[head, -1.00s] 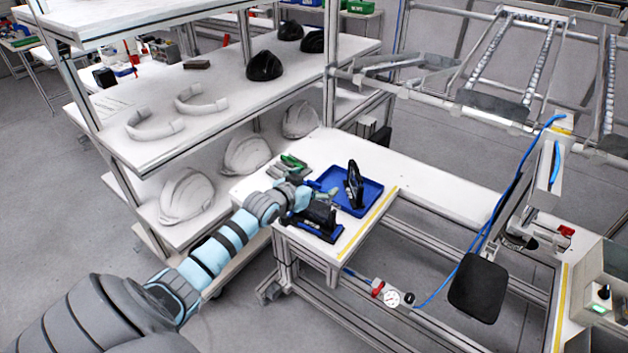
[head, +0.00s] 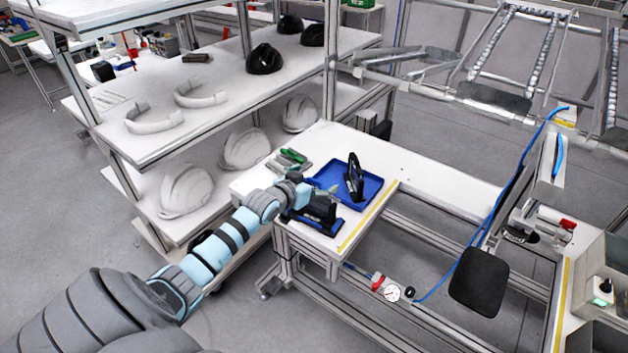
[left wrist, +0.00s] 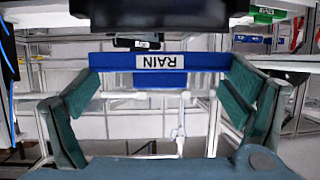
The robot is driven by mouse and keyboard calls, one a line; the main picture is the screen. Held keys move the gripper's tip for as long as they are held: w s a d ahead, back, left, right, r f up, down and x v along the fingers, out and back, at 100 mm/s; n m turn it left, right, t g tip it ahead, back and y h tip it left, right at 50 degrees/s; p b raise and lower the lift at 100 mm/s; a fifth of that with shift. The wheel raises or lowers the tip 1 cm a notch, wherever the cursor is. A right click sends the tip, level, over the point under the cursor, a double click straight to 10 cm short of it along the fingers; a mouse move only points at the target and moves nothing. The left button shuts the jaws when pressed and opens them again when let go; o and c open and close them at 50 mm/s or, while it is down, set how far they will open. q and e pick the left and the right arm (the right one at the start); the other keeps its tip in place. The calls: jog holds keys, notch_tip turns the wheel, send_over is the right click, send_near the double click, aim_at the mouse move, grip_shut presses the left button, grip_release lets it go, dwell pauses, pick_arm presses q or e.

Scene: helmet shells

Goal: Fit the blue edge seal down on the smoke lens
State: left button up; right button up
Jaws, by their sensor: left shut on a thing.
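My left gripper (head: 306,196) is at the near left end of the white bench, beside a dark piece (head: 319,211) on a blue-edged base; I take this piece to be the smoke lens in its holder. In the left wrist view the green fingers of my left gripper (left wrist: 163,82) are shut on the ends of a blue strip, the edge seal (left wrist: 110,60), with an upside-down RAIN label. A dark body (left wrist: 150,12) shows just beyond it at the top. Whether the seal touches the lens cannot be told. My right gripper is not in view.
A blue tray (head: 371,195) with an upright dark part (head: 354,178) stands close behind the gripper. Green and grey items (head: 290,160) lie left of the tray. A shelf rack with white helmet shells (head: 186,190) stands at left. The bench top to the right is clear.

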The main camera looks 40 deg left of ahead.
pick_arm(q)
jog(key=shift+p, duration=0.35)
dwell(0.7)
jog(key=shift+f, duration=0.2)
jog(key=shift+f+b, duration=0.3)
jog(key=shift+b, duration=0.15)
jog(key=shift+f+b, duration=0.65)
jog(key=shift+f, duration=0.2)
jog(key=o, duration=0.6)
jog(key=shift+s, duration=0.1)
jog(key=shift+c, duration=0.2)
